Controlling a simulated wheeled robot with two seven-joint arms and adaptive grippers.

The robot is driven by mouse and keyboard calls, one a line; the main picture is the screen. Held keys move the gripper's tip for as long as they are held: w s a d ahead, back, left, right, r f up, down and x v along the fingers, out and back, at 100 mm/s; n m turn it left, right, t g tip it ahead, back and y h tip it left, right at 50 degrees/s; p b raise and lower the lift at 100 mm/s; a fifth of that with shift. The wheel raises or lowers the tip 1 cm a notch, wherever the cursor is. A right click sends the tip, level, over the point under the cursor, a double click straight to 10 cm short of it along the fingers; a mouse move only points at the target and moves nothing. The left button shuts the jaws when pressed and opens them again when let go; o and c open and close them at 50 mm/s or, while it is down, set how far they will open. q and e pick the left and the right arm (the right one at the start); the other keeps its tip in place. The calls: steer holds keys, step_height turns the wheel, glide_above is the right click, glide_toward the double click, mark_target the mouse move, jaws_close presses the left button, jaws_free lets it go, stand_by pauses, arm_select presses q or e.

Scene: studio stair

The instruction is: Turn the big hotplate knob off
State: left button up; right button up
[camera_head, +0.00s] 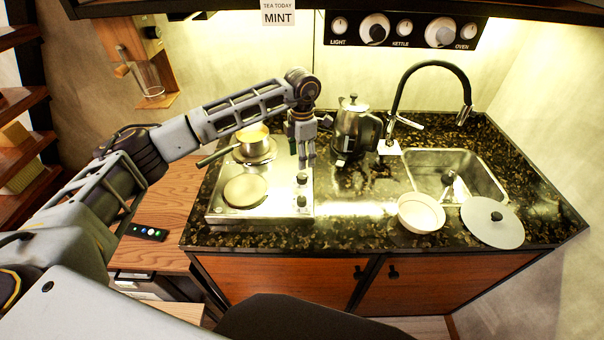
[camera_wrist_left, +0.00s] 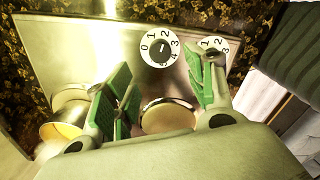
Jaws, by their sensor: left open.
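The steel hotplate (camera_head: 228,213) stands on the left of the dark counter. It has a bare front plate (camera_head: 245,190) and a rear plate with a small golden pot (camera_head: 252,138) on it. Two dark knobs sit on its right side, a far one (camera_head: 302,178) and a near one (camera_head: 302,201). My right gripper is out of view.
Further right are a sink (camera_head: 470,165) with a black faucet (camera_head: 432,66), a white bowl (camera_head: 421,213) and a grey lid (camera_head: 492,224). A wall panel (camera_head: 405,30) with knobs is above.

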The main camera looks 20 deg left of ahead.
mark_target(302, 176)
arm_select(q)
step_height(302, 176, down, 9)
steer(key=shift+p, duration=0.75)
steer(key=shift+c, duration=0.5)
steer(key=c, duration=1)
